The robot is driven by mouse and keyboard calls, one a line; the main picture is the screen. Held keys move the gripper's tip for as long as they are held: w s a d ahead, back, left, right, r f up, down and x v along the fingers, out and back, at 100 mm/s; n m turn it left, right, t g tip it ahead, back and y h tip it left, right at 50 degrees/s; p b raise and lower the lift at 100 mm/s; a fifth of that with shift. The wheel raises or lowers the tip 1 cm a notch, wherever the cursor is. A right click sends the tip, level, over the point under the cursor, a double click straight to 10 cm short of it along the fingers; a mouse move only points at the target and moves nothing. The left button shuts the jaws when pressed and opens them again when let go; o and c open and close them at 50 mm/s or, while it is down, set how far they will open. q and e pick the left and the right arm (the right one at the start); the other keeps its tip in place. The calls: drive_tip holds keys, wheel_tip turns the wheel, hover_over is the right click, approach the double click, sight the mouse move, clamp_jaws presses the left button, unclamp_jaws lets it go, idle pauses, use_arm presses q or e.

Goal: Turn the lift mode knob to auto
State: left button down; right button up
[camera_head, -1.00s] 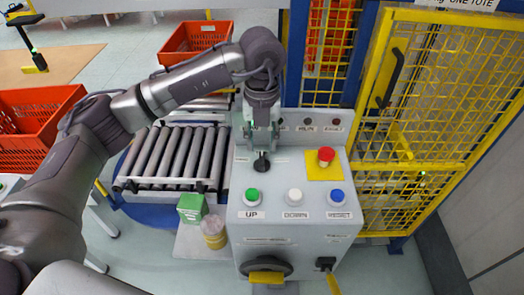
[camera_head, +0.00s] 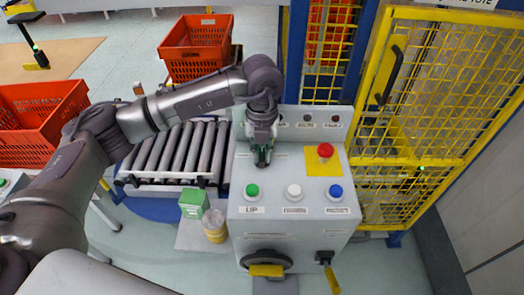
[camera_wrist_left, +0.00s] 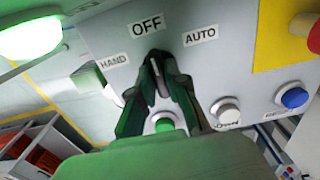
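The lift mode knob (camera_wrist_left: 160,78) is a dark selector knob on the grey control box (camera_head: 241,225). In the left wrist view it lies between my fingertips, below the OFF label (camera_wrist_left: 147,26), with its handle pointing roughly at OFF. The HAND label (camera_wrist_left: 113,62) is to its left and the AUTO label (camera_wrist_left: 200,36) to its right. My left gripper (camera_head: 263,160) reaches down to the panel; it also shows in the left wrist view (camera_wrist_left: 160,75), its fingers closed in on the knob. In the head view the gripper mostly hides the knob. My right gripper is not in view.
Green (camera_head: 252,191), white (camera_head: 293,192) and blue (camera_head: 336,192) buttons sit just in front of the knob. A red emergency button (camera_head: 325,150) on a yellow plate is to the right. A roller conveyor (camera_head: 175,152) stands left, a yellow mesh fence (camera_head: 440,90) right.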

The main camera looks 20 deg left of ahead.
use_arm(q)
drive_tip(key=shift+f+m+b, duration=0.15)
drive_tip(key=shift+m+b, duration=0.45)
drive_tip(key=shift+b, duration=0.35)
drive_tip(key=m+b, duration=0.3)
drive_tip(key=shift+f+b, duration=0.1)
drive_tip(key=shift+b, duration=0.2)
drive_tip(key=m+b, duration=0.2)
drive_tip(key=m, duration=0.1)
drive_tip(key=shift+b, duration=0.3)
drive_tip(key=shift+r+m+b, duration=0.25)
drive_tip(key=shift+m+b, duration=0.35)
drive_tip(key=shift+m, duration=0.2)
drive_tip(key=c, duration=1.2)
unclamp_jaws()
